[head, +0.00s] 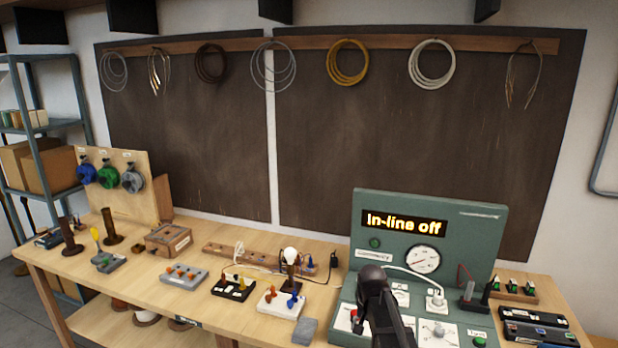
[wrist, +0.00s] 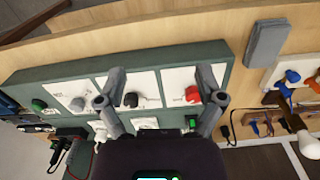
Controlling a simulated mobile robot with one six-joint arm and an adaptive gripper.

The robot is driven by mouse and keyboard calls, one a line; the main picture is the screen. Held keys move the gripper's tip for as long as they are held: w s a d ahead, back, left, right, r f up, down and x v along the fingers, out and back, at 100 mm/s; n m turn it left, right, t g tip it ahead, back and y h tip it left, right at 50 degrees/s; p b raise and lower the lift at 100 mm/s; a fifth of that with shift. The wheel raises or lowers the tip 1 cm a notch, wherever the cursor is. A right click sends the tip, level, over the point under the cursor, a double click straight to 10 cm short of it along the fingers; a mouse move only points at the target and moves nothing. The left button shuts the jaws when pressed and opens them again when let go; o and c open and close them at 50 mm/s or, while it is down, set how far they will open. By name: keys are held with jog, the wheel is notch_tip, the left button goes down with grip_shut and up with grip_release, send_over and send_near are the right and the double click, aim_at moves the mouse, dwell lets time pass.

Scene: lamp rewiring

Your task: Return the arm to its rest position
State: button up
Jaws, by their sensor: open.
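My gripper (wrist: 160,90) is open in the wrist view, its two grey fingers spread with nothing between the tips. It is over the white-plated controls of the green test console (wrist: 150,58). A dark knob (wrist: 130,99) and a red knob (wrist: 193,93) show between and beside the fingers, apart from any grip. In the head view, my dark arm stands in front of the console (head: 470,215), whose display (head: 403,223) reads "In-line off". The arm hides part of the console's front there.
A lamp with a white bulb (head: 290,256) stands on the bench left of the console. Small terminal blocks (head: 184,277) and a grey block (head: 305,331) lie nearby. Dark cases (head: 538,330) sit at the right. Wire coils hang on the back board, above the bench.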

jog(key=s+f+n+b, duration=0.4)
jog(key=s+f+b, duration=0.5)
jog(key=s, duration=0.5)
jog(key=shift+s+d+f+n, duration=0.15)
jog(key=shift+s+d+n, duration=0.15)
jog(key=shift+s, duration=0.05)
dwell(0.6)
jog(key=c, duration=0.4)
jog(key=shift+s, duration=0.1)
